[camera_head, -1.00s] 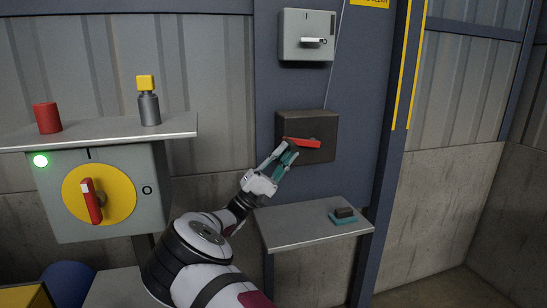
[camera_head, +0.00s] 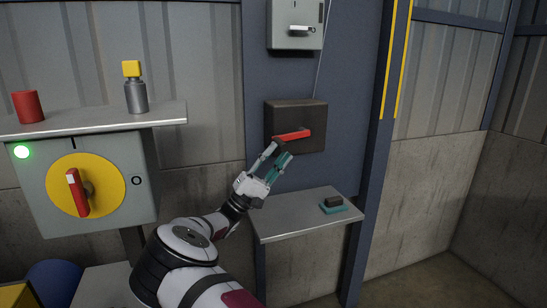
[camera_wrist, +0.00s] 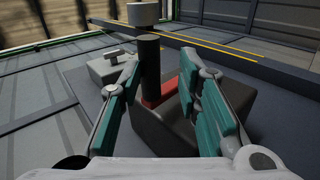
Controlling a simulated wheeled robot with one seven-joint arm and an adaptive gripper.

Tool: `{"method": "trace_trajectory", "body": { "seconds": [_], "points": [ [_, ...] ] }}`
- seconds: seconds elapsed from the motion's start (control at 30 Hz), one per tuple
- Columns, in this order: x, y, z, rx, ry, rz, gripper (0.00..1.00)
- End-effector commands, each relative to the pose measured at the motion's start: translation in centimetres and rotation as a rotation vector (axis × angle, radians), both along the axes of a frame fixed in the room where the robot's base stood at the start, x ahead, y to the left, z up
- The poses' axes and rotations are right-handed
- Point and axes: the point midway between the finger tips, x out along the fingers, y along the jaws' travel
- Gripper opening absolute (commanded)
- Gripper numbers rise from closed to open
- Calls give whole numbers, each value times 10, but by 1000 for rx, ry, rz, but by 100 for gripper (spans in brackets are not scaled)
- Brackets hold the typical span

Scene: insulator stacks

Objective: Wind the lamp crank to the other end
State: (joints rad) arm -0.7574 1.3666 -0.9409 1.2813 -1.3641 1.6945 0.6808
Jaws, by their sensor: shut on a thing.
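The crank is a red arm (camera_head: 293,134) on the face of a dark brown box (camera_head: 312,112) on the blue panel. The arm slopes slightly up to the right. My gripper (camera_head: 276,153) is at its left end, below the box's middle. In the wrist view, a dark upright grip (camera_wrist: 150,70) with a grey end stands between my two teal-padded fingers (camera_wrist: 160,80). The red arm (camera_wrist: 162,92) shows behind it. My gripper is shut on this grip; the exact contact is partly hidden.
A grey switch box (camera_head: 296,24) is above the crank box. A small shelf (camera_head: 290,222) below holds a dark block on a teal base (camera_head: 333,205). At left, a cabinet (camera_head: 120,200) has a red-handled yellow dial and a lit green light (camera_head: 21,151).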

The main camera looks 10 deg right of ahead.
Motion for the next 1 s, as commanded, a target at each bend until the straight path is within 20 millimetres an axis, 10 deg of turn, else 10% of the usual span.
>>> {"method": "trace_trajectory", "body": {
  "seconds": [0.03, 0.87, 0.9, 1.0],
  "points": [
    [1, -29, -1, 29, 11, -34, 0],
    [1, -29, -2, 30, 13, -34, 0],
    [1, -29, -2, 29, 12, -34, 40],
    [1, -28, -2, 29, 12, -34, 52]
  ]
}}
